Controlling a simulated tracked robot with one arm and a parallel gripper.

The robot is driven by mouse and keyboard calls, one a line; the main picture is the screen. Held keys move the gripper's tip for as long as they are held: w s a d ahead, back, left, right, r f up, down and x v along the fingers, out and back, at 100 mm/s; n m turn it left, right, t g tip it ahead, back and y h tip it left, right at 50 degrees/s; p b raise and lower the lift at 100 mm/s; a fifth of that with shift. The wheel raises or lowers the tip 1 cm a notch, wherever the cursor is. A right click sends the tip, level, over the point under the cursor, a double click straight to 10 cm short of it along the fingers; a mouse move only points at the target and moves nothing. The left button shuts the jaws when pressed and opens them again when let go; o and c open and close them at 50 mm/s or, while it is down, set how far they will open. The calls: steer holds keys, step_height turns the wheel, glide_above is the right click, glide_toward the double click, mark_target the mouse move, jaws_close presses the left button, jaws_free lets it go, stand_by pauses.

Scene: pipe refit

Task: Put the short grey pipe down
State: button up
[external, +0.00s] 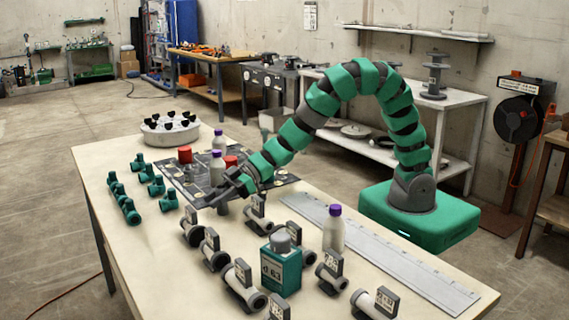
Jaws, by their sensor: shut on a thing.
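My gripper (220,196) reaches down from the upper right over the middle of the table, at the front edge of the dark mat. It is shut on a small grey piece (223,209), which seems to be the short grey pipe. The arm and the fingers partly hide the pipe. I cannot tell whether its lower end touches the table or mat. The dark mat (196,196) lies under and behind my gripper, with pale markings on it.
White bottles with purple caps (217,172) stand close behind my gripper and at right (335,232). Red-topped items (185,155) stand on the mat. Teal fittings (128,208) lie left. Labelled grey-white pipe fittings (212,250) and a teal container (281,268) fill the front. A long ruler (390,255) lies right.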

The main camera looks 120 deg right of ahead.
steer(key=o, duration=1)
steer(key=shift+f, duration=0.1)
steer(key=shift+c, duration=0.2)
steer(key=shift+s+r, duration=0.3)
steer(key=p+v, duration=0.2)
steer(key=v, duration=0.9)
steer(key=shift+s+p, duration=0.15)
steer(key=shift+p, duration=0.25)
steer(key=shift+r, duration=0.1)
